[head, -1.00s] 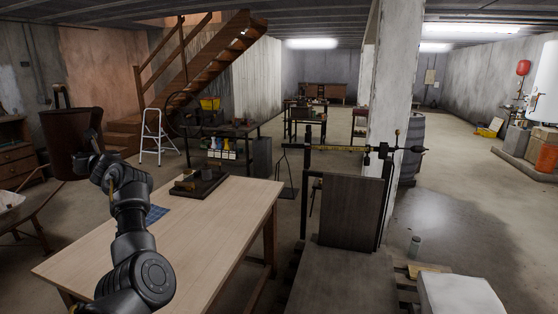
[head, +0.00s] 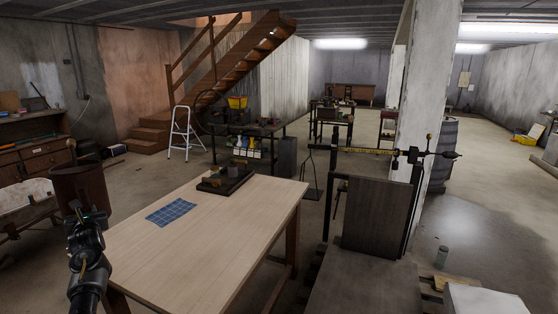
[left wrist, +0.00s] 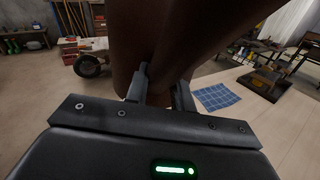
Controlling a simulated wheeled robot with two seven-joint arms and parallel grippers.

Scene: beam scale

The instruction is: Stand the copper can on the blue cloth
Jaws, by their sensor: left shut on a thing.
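The copper can (head: 82,188), dark reddish brown with a small piece rising at its rim, is held about upright at the left of the head view. It appears beside the table's left edge, off the cloth. In the left wrist view the can (left wrist: 200,35) fills the upper middle. My left gripper (head: 86,214) is shut on the can's side; its fingers (left wrist: 161,84) press against it. The blue cloth (head: 171,211), checked with lighter lines, lies flat and bare on the table's left part. It also shows in the left wrist view (left wrist: 217,97). My right gripper is out of view.
The pale wooden table (head: 215,225) is clear in front of the cloth. A dark tray (head: 224,184) with small items stands just behind the cloth. The beam scale (head: 375,215) stands right of the table. A drawer cabinet (head: 35,150) is at the far left.

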